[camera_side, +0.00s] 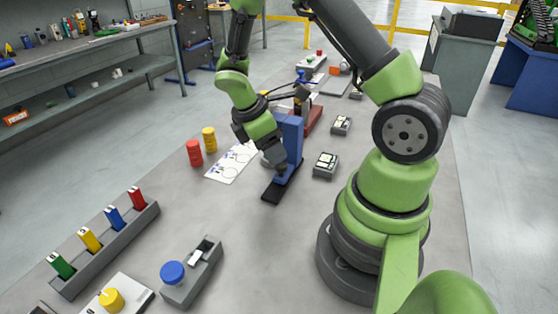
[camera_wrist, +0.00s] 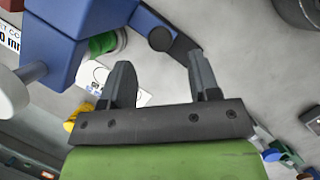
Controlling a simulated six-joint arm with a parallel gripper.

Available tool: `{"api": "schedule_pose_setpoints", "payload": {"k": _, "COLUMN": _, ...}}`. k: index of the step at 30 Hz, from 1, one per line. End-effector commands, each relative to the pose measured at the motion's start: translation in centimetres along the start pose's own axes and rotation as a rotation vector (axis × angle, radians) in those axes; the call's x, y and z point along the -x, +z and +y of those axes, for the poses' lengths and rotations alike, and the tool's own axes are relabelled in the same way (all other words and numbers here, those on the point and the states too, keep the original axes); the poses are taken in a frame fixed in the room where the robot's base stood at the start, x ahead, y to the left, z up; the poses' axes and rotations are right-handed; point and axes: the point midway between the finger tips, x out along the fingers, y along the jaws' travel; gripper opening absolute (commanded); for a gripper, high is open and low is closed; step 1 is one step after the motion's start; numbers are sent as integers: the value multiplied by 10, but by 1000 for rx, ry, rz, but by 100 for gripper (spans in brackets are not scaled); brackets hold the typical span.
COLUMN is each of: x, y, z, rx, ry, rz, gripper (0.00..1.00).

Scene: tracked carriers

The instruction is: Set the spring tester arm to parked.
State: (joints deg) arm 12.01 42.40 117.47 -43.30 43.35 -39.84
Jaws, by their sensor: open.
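A blue upright device (camera_side: 291,130) on a black base (camera_side: 277,189) stands mid-table; I take it for the spring tester. In the wrist view its blue body (camera_wrist: 75,30) fills the upper left. A dark grey bar with a round pivot (camera_wrist: 168,36) projects from the body and looks like the tester arm; its setting cannot be told. A white round end on a grey rod (camera_wrist: 12,92) shows at the left. My gripper (camera_wrist: 160,66) is open and empty, its fingertips close to the bar. In the side view my gripper (camera_side: 276,158) is beside the blue body, partly hiding it.
Red (camera_side: 194,153) and yellow (camera_side: 210,140) stacks stand left of a printed sheet (camera_side: 232,162). Small grey switch boxes (camera_side: 325,165) lie to the right. A tray with coloured tabs (camera_side: 118,243) and a blue-button box (camera_side: 190,272) are in front. Table between is clear.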

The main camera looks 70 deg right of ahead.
Motion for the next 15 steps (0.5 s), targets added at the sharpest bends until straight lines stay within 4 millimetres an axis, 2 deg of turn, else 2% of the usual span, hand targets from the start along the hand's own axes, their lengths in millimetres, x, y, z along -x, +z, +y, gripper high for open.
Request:
{"api": "schedule_pose_setpoints", "payload": {"k": 1, "x": -11, "y": 1, "z": -1, "rx": 1, "ry": -7, "rz": -4, "gripper": 56}}
{"api": "schedule_pose_setpoints", "payload": {"k": 6, "x": -37, "y": 0, "z": -1, "rx": 0, "ry": -4, "rz": -2, "gripper": 56}}
{"api": "schedule_pose_setpoints", "payload": {"k": 10, "x": -48, "y": 0, "z": 0, "rx": -1, "ry": -2, "rz": 0, "gripper": 56}}
{"api": "schedule_pose_setpoints", "payload": {"k": 15, "x": -51, "y": 0, "z": 0, "rx": -2, "ry": -1, "rz": 2, "gripper": 56}}
